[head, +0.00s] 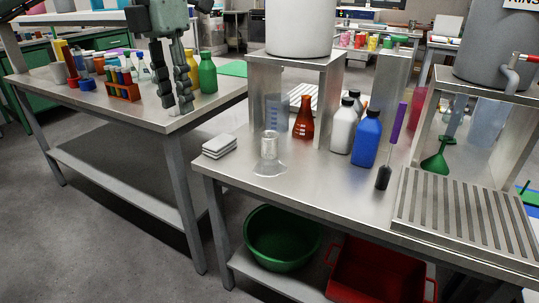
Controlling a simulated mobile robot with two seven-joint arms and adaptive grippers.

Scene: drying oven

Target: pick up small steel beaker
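A small silvery cylinder (269,144), which looks like the small steel beaker, stands near the front left of the right-hand steel table (310,185). A clear conical glass shape (269,167) overlaps its lower part, so its base is hard to make out. My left gripper (178,107) hangs fingers down over the right part of the left table (150,113), well to the left of the silvery cylinder. Its two fingers are apart, with nothing seen between them. My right gripper is not in view.
A stack of pale plates (219,146) lies left of the cylinder. A red flask (304,117), white bottle (343,125) and blue bottle (366,137) stand behind and right. A green bottle (207,74) stands near my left gripper. A gap separates the tables.

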